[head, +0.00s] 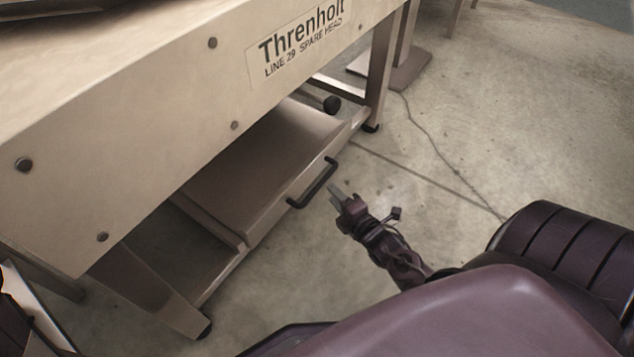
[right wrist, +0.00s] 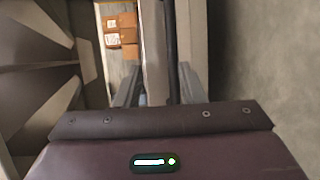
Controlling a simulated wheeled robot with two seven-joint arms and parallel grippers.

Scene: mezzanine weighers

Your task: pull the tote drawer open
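The tote drawer (head: 275,210) sits low under the beige machine frame, with a black bar handle (head: 315,184) on its front. I cannot tell from these views how far it is pulled out. My right gripper (head: 337,197) is just to the right of the handle, apparently a little short of it. In the right wrist view its two fingers (right wrist: 158,90) are spread, with the pale drawer front and a dark bar, likely the handle, beyond and between them. I see no grip on the handle. My left gripper does not show.
The beige machine body (head: 150,120) with a "Threnholt" label (head: 300,42) overhangs the drawer. A frame leg (head: 380,75) stands at the far end. Brown boxes (right wrist: 122,35) show beyond the fingers in the wrist view.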

